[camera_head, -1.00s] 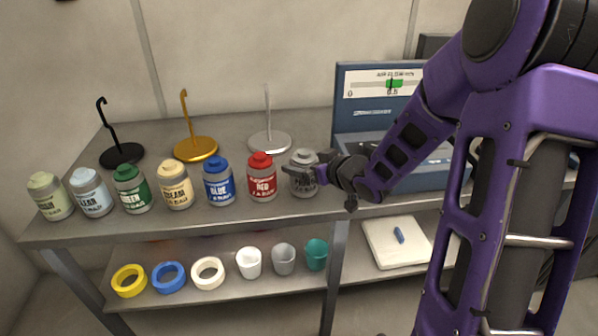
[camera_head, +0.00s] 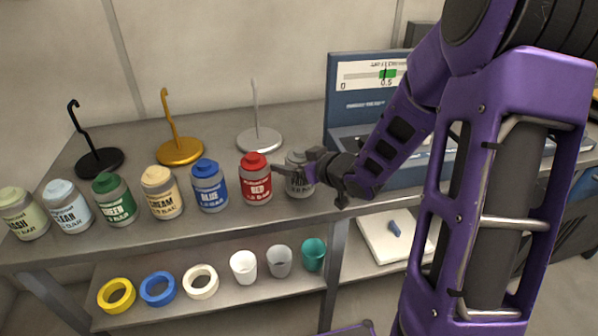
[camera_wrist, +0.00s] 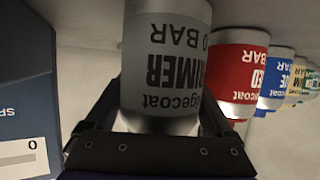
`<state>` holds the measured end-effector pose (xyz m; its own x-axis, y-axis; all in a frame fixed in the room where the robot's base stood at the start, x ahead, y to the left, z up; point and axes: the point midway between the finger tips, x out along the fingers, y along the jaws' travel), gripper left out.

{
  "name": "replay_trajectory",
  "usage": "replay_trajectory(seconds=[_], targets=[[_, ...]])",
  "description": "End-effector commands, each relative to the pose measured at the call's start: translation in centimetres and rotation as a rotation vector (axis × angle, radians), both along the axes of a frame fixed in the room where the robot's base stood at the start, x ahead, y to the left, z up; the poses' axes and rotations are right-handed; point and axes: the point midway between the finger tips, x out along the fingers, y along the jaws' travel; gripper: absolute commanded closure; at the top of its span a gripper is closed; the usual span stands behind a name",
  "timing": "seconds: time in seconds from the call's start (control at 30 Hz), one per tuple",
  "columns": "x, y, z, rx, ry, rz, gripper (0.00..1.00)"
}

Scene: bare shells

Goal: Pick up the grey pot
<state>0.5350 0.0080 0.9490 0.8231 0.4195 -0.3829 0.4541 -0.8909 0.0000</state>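The grey pot (camera_head: 298,186), lettered PRIMER, stands upright on the bench top at the right end of the row of pots. In the wrist view the pot (camera_wrist: 165,75) fills the space between the two fingers. My gripper (camera_head: 290,168) reaches it from the right. One finger crosses in front of the pot and hides part of it. In the wrist view my gripper (camera_wrist: 164,105) is open around the pot, with a finger close along each side; whether they touch is hard to tell. The pot's base seems to be on the bench.
The red pot (camera_head: 256,187) stands close left of the grey pot, with the blue pot (camera_head: 210,195) and several others beyond. A blue instrument case (camera_head: 338,110) is behind right. Hooked stands line the back; cups and rings lie on the lower shelf (camera_head: 225,300).

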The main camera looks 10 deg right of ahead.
Motion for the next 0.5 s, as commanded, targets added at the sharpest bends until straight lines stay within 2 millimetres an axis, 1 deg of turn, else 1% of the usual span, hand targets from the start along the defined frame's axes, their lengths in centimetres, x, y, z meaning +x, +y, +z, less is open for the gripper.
replay_trajectory(seconds=[0.03,0.07,0.1,0.17,0.2,0.27,0.4,0.43,0.5], targets=[[0.01,0.01,0.01,0.0,0.0,0.0,0.23],[0.01,0.01,0.01,0.0,0.0,0.0,0.29],[0.01,0.01,0.01,0.0,0.0,0.0,0.36],[0.02,0.01,0.01,0.0,0.0,0.0,0.47],[0.02,0.01,0.01,0.0,0.0,0.0,0.54],[0.02,0.01,0.01,0.0,0.0,0.0,0.65],[0.03,0.01,0.02,0.0,0.0,0.0,0.9],[0.06,0.02,0.09,0.0,-0.002,0.0,0.93],[0.06,0.02,0.09,0.0,-0.002,0.0,0.93]])
